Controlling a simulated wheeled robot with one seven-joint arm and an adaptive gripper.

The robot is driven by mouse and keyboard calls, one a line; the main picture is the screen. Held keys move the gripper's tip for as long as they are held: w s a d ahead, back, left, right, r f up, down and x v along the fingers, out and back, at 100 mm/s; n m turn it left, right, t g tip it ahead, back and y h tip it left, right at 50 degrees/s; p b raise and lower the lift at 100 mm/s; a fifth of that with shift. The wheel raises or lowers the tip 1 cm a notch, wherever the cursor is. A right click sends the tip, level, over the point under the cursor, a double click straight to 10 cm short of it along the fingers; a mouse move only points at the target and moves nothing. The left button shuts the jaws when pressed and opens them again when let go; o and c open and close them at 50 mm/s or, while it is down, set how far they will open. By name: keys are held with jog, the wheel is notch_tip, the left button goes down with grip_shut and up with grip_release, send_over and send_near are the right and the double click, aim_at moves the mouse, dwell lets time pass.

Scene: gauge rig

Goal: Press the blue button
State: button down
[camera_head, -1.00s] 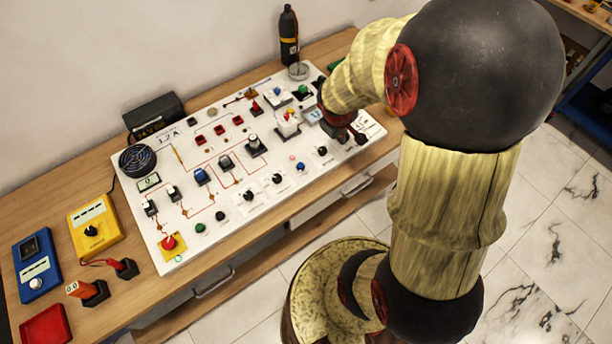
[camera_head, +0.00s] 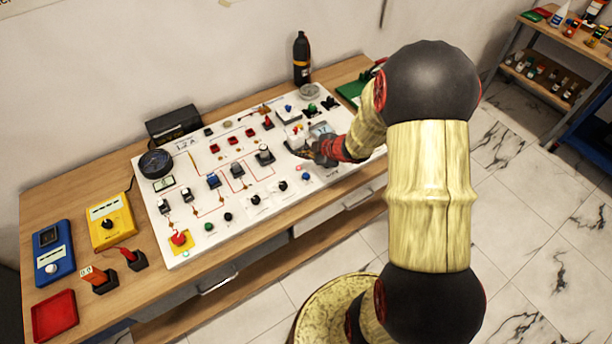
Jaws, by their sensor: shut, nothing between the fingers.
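The white gauge panel (camera_head: 178,256) lies on the wooden bench. A small round blue button (camera_head: 306,176) shows near its front edge, right of the middle, beside black knobs. My gripper (camera_head: 297,151) is shut and empty. It points left, low over the right half of the panel, behind the small round blue button and apart from it in the picture. Its height above the panel is hard to tell. My forearm hides part of the panel's right end.
A black bottle (camera_head: 302,60) stands behind the panel, with a black box (camera_head: 173,124) at the back left. A yellow meter (camera_head: 110,220), a blue meter (camera_head: 52,252) and a red tray (camera_head: 54,315) lie to the left. Knobs and switches crowd the panel.

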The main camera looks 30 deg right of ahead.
jog(key=shift+f, duration=0.15)
jog(key=b, duration=0.8)
send_over(304, 177)
notch_tip(304, 177, down, 8)
jog(key=shift+d+r, duration=0.1)
jog(key=shift+r, duration=0.15)
jog(key=shift+f, duration=0.55)
jog(key=shift+f, duration=0.1)
dwell(0.4)
jog(key=shift+f+b, duration=0.3)
jog(key=shift+b, duration=0.05)
jog(key=shift+f+b, duration=0.35)
jog(key=shift+f, duration=0.2)
dwell(0.7)
jog(key=shift+r, duration=0.1)
jog(key=shift+r+p, duration=0.9)
jog(key=shift+p, duration=0.15)
